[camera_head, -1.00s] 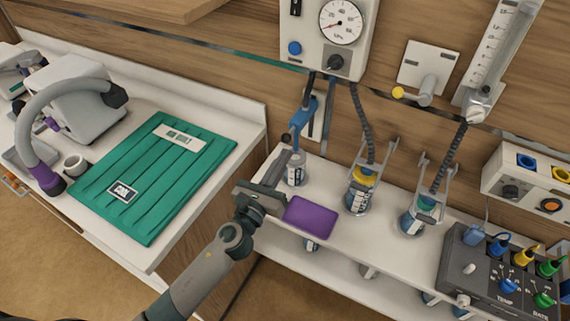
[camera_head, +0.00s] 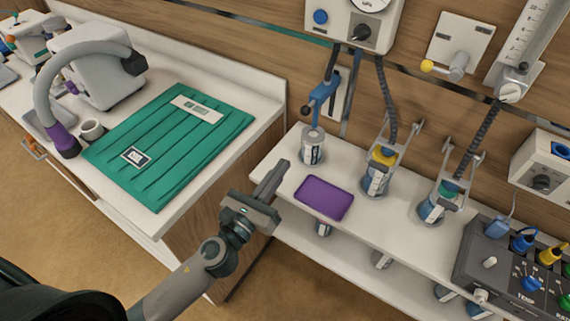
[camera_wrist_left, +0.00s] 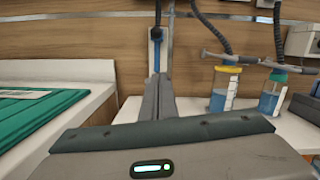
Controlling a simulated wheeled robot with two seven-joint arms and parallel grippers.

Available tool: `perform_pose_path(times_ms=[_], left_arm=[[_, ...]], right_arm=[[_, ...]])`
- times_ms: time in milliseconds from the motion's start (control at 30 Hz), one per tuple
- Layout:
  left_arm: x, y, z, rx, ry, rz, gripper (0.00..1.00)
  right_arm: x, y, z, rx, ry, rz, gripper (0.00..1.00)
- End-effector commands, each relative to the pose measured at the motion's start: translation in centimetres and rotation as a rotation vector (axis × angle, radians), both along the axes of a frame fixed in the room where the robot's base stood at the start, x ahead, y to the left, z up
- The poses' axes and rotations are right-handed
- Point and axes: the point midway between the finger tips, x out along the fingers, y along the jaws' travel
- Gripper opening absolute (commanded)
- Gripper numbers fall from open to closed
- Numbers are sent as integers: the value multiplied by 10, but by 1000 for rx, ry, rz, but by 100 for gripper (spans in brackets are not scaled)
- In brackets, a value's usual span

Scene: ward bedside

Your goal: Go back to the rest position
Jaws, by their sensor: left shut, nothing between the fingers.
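My left gripper (camera_head: 275,178) is shut and empty in the head view. It hangs in front of the shelf's left end, to the left of the purple tray (camera_head: 324,198) and apart from it. In the left wrist view its two fingers (camera_wrist_left: 158,98) lie together and point toward the wall. My right gripper shows in neither view.
A white shelf (camera_head: 395,240) holds a clear bottle (camera_head: 312,148), a yellow-capped bottle (camera_head: 375,178) and a teal-capped bottle (camera_head: 438,203). A grey control box (camera_head: 490,255) stands at right. A green folded cloth (camera_head: 170,145) lies on the left counter. Open floor lies in front.

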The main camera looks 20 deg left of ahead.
Motion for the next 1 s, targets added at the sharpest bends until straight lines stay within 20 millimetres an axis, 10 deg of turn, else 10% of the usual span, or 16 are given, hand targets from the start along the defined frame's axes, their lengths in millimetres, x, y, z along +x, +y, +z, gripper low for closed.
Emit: perform_pose_path(times_ms=[667, 1000], left_arm=[[-1, 4, 0, -38, 16, 13, 0], [-17, 71, -31, -693, 288, 278, 0]], right_arm=[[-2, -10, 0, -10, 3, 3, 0], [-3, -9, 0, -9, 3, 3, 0]])
